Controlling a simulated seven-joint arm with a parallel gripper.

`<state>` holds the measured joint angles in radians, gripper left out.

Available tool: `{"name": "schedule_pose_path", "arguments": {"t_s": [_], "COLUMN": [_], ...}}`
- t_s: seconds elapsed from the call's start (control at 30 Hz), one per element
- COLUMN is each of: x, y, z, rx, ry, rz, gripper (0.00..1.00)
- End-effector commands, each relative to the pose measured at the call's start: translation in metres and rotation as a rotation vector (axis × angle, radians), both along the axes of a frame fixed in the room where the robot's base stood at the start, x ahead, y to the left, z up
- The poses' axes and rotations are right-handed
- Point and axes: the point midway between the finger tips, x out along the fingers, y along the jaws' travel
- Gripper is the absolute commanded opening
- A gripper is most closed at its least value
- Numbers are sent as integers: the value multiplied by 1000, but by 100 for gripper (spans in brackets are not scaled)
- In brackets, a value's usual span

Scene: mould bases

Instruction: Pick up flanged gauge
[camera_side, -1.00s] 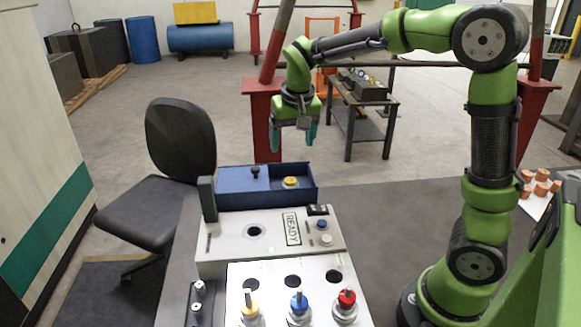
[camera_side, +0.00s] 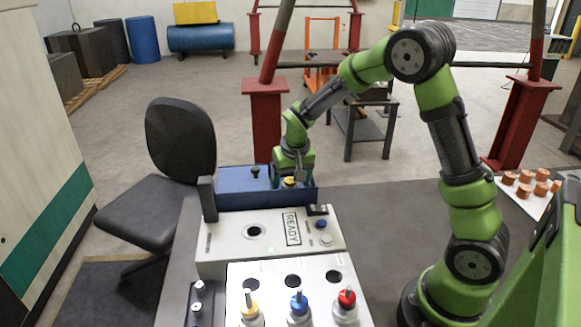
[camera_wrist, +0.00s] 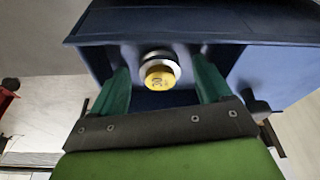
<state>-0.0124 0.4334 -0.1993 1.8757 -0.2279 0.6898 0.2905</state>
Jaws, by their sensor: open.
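The flanged gauge, a yellow-topped round piece (camera_side: 290,181) with a pale, dark-edged flange, is in the right part of the blue box (camera_side: 235,203). In the wrist view the gauge (camera_wrist: 160,77) shows its marked yellow end between two green fingers. My gripper (camera_side: 292,184) is down at the box, over the gauge. In the wrist view my gripper (camera_wrist: 162,88) is open, with a gap visible on each side of the gauge. The fingertips are partly hidden by the box wall in the side view.
A small black-knobbed piece (camera_side: 255,171) is in the box's left part. In front are a white READY panel (camera_side: 225,236) with a round hole, and a white block (camera_side: 270,277) holding yellow, blue and red-topped pieces. A dark chair (camera_side: 180,140) stands to the left.

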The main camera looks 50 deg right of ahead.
Motion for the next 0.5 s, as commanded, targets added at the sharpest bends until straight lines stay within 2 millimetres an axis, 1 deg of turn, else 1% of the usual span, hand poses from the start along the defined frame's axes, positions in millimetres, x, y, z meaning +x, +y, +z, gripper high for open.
{"name": "schedule_pose_path", "arguments": {"t_s": [0.07, 0.23, 0.27, 0.5], "x": [1, 1, 1, 1], "y": [-1, 0, 0, -1], "z": [-3, -2, -2, -2], "rx": [-1, 0, 0, 0], "ry": [-1, -1, -1, -1], "rz": [0, 0, 0, 0], "gripper": [78, 78, 75, 38]}}
